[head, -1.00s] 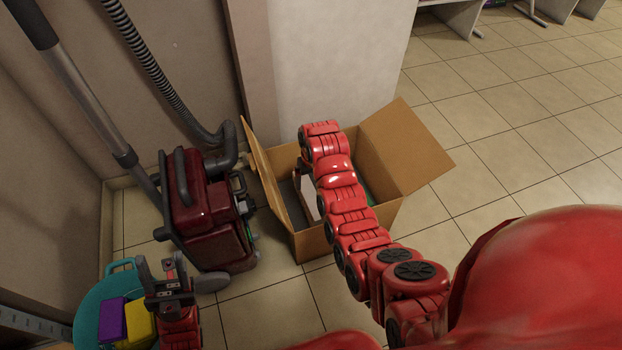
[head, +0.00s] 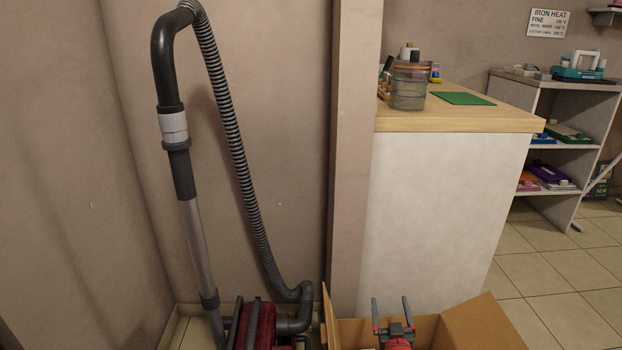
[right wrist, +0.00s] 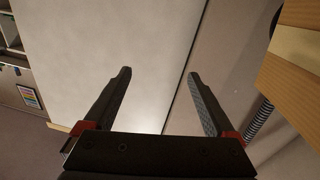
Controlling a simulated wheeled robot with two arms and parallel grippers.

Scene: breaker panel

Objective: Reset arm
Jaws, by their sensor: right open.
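My right gripper (head: 391,309) shows low in the head view, above the open cardboard box (head: 482,328), with its two dark fingers pointing up. It is open and empty. In the right wrist view its fingers (right wrist: 160,92) are spread apart, with the pale side of the counter (right wrist: 130,30) beyond them and nothing between them. My left gripper is not in the head view now.
A red vacuum cleaner (head: 252,326) with a tall hose (head: 232,130) stands left of the box. Behind the box is a wood-topped counter (head: 470,118) holding a jar (head: 409,88). Shelves (head: 560,155) stand at the right. Tiled floor (head: 535,270) is clear there.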

